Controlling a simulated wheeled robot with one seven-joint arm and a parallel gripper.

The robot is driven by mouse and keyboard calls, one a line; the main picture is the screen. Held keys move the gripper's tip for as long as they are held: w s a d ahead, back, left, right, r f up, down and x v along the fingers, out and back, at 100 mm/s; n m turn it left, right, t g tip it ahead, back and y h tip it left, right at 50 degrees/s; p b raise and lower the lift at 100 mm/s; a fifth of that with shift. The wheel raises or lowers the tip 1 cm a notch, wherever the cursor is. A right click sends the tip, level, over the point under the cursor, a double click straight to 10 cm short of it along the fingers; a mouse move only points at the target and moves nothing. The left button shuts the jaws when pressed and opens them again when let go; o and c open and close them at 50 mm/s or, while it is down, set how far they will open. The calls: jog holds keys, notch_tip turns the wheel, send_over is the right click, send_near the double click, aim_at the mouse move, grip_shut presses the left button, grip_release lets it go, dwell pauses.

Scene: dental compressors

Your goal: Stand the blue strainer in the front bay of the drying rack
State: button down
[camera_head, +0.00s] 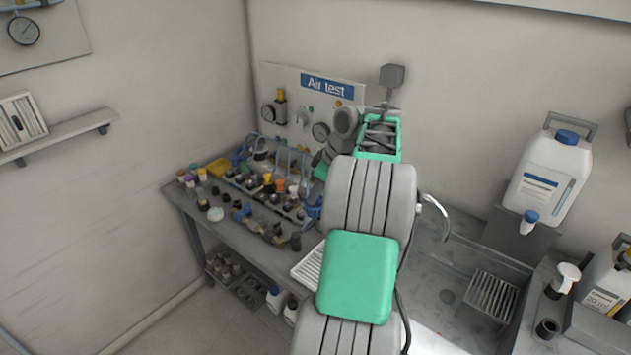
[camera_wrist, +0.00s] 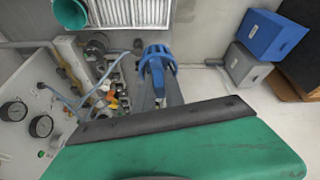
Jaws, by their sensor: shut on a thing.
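A grey slatted rack (camera_head: 492,295) stands in the sink at the right. A pale slatted tray (camera_head: 308,265) shows beside my arm at the bench's right, partly covered. A white slatted piece also shows at the top of the wrist view (camera_wrist: 130,11). I cannot tell for sure which is the drying rack.
The bench (camera_head: 185,205) is crowded with several small fittings and blue hoses before the "Air test" panel (camera_head: 305,95). The sink has a curved tap (camera_head: 436,205). A white jug (camera_head: 548,170) stands behind it. Blue and grey boxes (camera_wrist: 271,35) show in the wrist view.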

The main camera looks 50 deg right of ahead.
jog(key=shift+f+b, duration=3.45)
jog(key=shift+f, duration=8.55)
jog(key=shift+s+f+b, duration=0.15)
jog(key=shift+f+b, duration=1)
jog(key=shift+f, duration=0.25)
jog(key=c, duration=1.3)
grip_release()
jog(key=shift+c, duration=0.2)
jog(key=shift+c, duration=0.5)
